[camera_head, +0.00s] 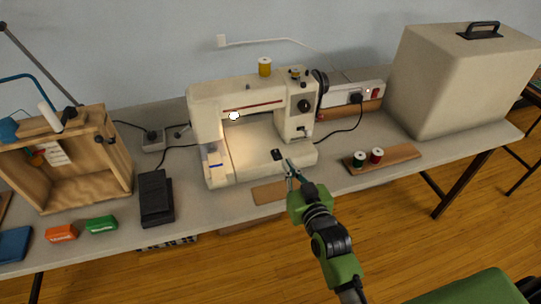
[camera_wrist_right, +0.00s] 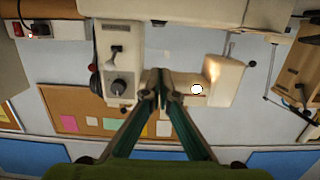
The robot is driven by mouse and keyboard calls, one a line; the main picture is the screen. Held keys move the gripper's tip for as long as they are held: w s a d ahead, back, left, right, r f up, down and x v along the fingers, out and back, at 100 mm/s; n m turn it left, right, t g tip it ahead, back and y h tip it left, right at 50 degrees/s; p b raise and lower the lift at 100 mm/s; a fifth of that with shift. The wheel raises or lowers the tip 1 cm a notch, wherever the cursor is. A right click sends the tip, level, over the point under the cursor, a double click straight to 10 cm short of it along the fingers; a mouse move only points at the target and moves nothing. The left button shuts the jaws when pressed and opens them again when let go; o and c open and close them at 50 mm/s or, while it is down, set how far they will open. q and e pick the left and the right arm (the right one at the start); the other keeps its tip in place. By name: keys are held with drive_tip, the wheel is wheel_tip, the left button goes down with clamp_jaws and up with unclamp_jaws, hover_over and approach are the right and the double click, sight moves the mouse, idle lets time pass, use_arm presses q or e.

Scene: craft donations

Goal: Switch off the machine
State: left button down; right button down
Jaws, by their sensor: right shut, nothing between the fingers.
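The cream sewing machine (camera_head: 206,103) stands on the table with its lamp (camera_head: 234,115) glowing white. In the right wrist view the sewing machine (camera_wrist_right: 121,55) appears upside down, with the lit lamp (camera_wrist_right: 196,89). A small black part (camera_head: 277,154) shows on its front base. A white power box with a red switch (camera_head: 375,93) sits behind it on the right. My right gripper (camera_head: 289,164) is shut and empty in front of the machine's base, near the black part; contact cannot be told. Its fingertips meet in the right wrist view (camera_wrist_right: 160,85). My left gripper is out of view.
A black foot pedal (camera_head: 156,197) and a wooden box (camera_head: 118,150) stand left of the machine. A wooden rack with thread spools (camera_head: 403,154) and a large beige cover (camera_head: 455,80) are on the right. Cables run behind the machine and beside it.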

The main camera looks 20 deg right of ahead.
drive_tip(key=shift+r, duration=0.2)
drive_tip(key=p, duration=0.1)
hover_over(277, 158)
drive_tip(key=shift+s+f, duration=0.1)
drive_tip(key=shift+f, duration=0.5)
wheel_tip(277, 158, down, 3)
drive_tip(key=shift+a+r, duration=0.1)
drive_tip(key=shift+f, duration=0.65)
